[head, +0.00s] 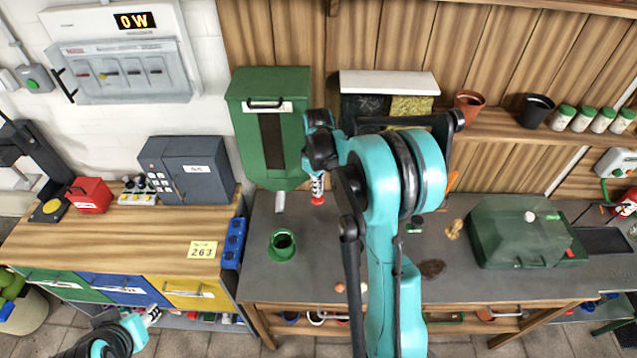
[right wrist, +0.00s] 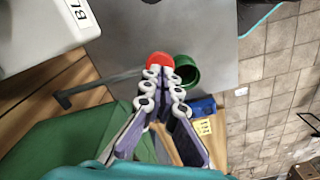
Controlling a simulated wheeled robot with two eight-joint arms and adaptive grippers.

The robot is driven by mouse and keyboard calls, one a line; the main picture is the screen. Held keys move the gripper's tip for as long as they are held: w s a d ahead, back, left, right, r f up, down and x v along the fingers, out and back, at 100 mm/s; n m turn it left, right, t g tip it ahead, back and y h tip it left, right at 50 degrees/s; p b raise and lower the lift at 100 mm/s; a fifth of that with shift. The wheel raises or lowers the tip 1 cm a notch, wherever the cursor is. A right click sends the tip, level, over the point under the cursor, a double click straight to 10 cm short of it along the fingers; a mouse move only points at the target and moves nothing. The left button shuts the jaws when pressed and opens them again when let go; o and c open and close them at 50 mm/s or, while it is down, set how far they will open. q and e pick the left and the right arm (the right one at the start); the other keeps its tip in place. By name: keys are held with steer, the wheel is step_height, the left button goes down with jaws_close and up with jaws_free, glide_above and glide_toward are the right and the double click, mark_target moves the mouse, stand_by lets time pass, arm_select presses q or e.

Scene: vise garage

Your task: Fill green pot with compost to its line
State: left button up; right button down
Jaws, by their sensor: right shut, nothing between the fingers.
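The green pot (head: 282,244) stands upright on the grey bench, dark inside; I cannot make out its line or fill level. It also shows in the right wrist view (right wrist: 190,72), just beyond my fingertips. A green hopper (head: 241,125) with a dark window strip hangs on the wall behind the pot. My right gripper (head: 317,188) is shut and empty beside the hopper's lower right side, above and behind the pot. A red rounded thing (right wrist: 160,60) shows at its fingertips; I cannot tell whether they touch. My left gripper (head: 152,316) is low at left, its jaws unclear.
A blue rack (head: 233,243) and wooden cabinet (head: 110,240) stand left of the pot. A green-lidded box (head: 520,235) stands on the bench at right. Small loose items lie near my right arm. The bench just around the pot is mostly clear.

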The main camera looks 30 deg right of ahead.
mark_target(318, 199)
steer(key=shift+f, duration=0.15)
steer(key=shift+f+b, duration=2.75)
steer(key=shift+f, duration=0.35)
steer(key=shift+r, duration=0.1)
steer(key=shift+r+p, duration=1.95)
steer(key=shift+r, duration=1.25)
steer(key=shift+f, duration=0.1)
steer(key=shift+f+b, duration=2.7)
steer(key=shift+f, duration=0.55)
steer(key=shift+r+p, duration=2.05)
steer(key=shift+r, duration=1.25)
steer(key=shift+r, duration=0.1)
